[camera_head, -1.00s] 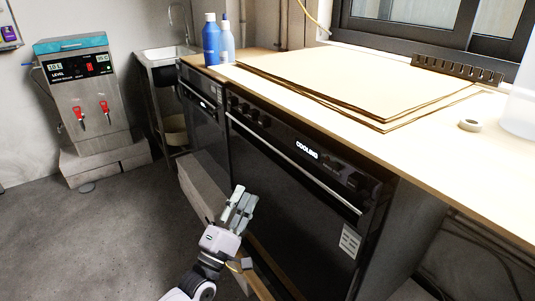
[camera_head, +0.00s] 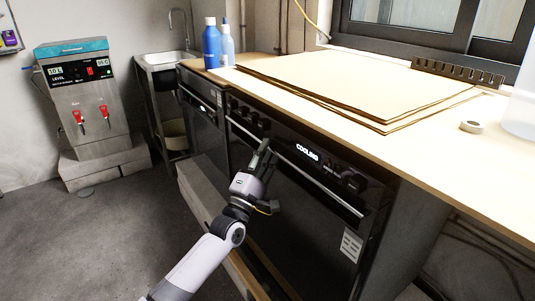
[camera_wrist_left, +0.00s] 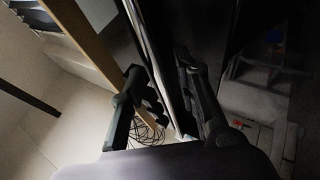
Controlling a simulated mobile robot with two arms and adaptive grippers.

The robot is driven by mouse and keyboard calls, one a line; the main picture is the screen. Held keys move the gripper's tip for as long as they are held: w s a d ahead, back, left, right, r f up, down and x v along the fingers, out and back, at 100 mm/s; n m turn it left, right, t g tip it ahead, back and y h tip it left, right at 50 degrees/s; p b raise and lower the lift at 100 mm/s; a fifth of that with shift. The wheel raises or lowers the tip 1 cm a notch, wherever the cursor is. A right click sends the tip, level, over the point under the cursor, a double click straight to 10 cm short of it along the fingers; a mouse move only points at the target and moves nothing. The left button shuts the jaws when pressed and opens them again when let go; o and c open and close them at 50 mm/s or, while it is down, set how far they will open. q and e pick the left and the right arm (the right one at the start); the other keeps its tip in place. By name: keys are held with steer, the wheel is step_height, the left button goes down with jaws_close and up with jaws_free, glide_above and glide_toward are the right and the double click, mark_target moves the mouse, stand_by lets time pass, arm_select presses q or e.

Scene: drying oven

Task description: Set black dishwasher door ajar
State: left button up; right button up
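A black front-loading appliance (camera_head: 290,225) with a lit "COOLING" display stands under the wooden counter. Its door looks closed, and a long silver handle bar (camera_head: 320,187) runs along the top of it. Another black appliance (camera_head: 205,125) with its own handle stands to its left, also closed. I cannot tell for sure which one is the dishwasher. My left gripper (camera_head: 263,152) is at the left part of the "COOLING" appliance's handle. In the left wrist view its fingers (camera_wrist_left: 163,92) are apart, with a bar-like edge running between them; contact is unclear. My right gripper is not in view.
Cardboard sheets (camera_head: 350,85), blue bottles (camera_head: 212,45) and a tape roll (camera_head: 472,127) lie or stand on the counter (camera_head: 440,165). A water boiler (camera_head: 85,100) stands at the left near a sink (camera_head: 165,55). The floor (camera_head: 110,235) in front is clear.

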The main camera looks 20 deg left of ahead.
arm_select(q)
steer(key=shift+c, duration=0.2)
jaws_close()
stand_by(0.6)
